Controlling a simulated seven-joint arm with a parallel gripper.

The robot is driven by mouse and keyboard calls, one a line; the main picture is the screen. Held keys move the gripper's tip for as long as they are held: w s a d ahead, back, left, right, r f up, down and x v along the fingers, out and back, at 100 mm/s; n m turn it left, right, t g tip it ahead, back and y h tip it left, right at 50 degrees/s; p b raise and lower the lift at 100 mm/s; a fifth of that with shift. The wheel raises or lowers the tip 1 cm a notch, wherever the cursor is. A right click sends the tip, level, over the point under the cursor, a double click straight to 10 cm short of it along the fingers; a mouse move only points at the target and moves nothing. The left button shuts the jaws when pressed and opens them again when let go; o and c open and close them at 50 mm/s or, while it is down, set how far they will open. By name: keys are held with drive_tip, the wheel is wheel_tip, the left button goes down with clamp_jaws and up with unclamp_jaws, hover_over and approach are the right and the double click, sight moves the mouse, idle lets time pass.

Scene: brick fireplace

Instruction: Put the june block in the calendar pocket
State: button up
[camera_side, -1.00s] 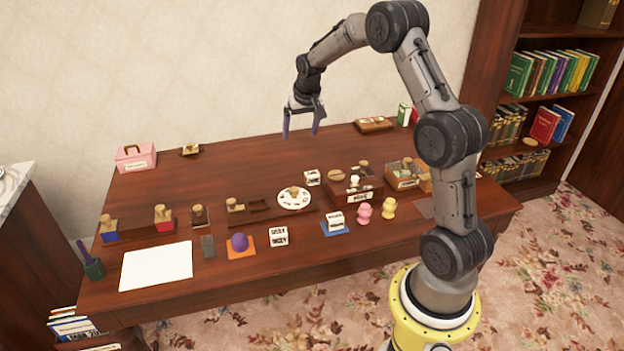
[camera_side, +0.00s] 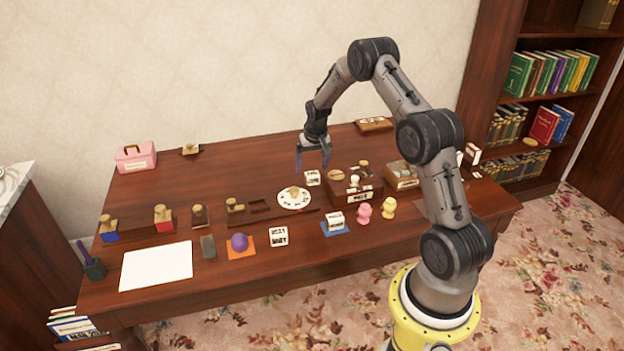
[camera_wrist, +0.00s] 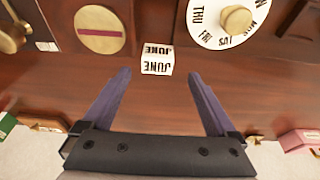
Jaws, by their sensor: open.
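The june block (camera_side: 312,178) is a small white cube with dark lettering on the table, right of the weekday dial. In the wrist view the block (camera_wrist: 157,61) reads JUNE on two faces and lies just beyond and between my fingertips. My gripper (camera_side: 313,168) is open and empty, pointing down above the block; its two purple fingers also show in the wrist view (camera_wrist: 159,75). A dark wooden board with square recesses (camera_side: 259,205) lies left of the dial. I cannot tell for certain which recess is the calendar pocket.
The round white weekday dial (camera_side: 294,198) with a wooden knob stands close by the block. A wooden box (camera_side: 357,196) stands to the right. Stamps, a white paper (camera_side: 156,265) and other lettered cubes (camera_side: 278,237) fill the front. The table's back middle is clear.

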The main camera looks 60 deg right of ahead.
sight(312, 173)
drive_tip(key=shift+s+x, duration=0.2)
drive_tip(key=shift+x, duration=1.75)
drive_tip(key=shift+d, duration=0.1)
clamp_jaws()
drive_tip(key=shift+r, duration=0.1)
